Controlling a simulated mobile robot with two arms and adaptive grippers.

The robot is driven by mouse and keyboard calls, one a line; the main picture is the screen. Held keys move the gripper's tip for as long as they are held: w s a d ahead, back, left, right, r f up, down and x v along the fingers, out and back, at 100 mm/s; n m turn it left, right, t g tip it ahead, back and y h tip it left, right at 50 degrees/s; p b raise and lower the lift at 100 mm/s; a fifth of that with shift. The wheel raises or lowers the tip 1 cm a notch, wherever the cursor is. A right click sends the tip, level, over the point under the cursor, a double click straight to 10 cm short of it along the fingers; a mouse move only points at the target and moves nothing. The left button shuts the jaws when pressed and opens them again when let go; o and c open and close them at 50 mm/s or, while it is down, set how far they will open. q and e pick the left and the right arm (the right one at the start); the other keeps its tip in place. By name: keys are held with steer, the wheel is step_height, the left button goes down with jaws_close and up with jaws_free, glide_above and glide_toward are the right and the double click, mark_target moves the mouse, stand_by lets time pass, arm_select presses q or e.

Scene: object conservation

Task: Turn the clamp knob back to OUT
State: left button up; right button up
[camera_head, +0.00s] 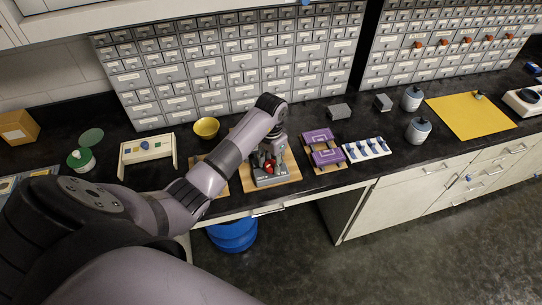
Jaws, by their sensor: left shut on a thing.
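The clamp (268,179) is a dark grey block on a light wooden board (290,163) at the middle of the bench. A red part (269,167) shows on it, just beneath my gripper. My left arm reaches in from the lower left, and its wrist bends down over the clamp. My left gripper (266,161) is shut on the clamp knob, which is mostly hidden by the fingers and wrist. The OUT mark cannot be read at this size. My right gripper is not in view.
A yellow bowl (206,128) stands left of the clamp. Purple boxes (318,138) and a white strip with blue pegs (367,149) stand to the right. Drawer cabinets (223,62) line the back. Bare black bench shows between the jars (417,130) and the white strip.

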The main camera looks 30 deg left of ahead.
mark_target(271, 164)
arm_select(q)
steer(key=o, duration=1.2)
steer(key=shift+c, duration=0.2)
step_height(271, 164, up, 8)
steer(key=shift+f, duration=0.25)
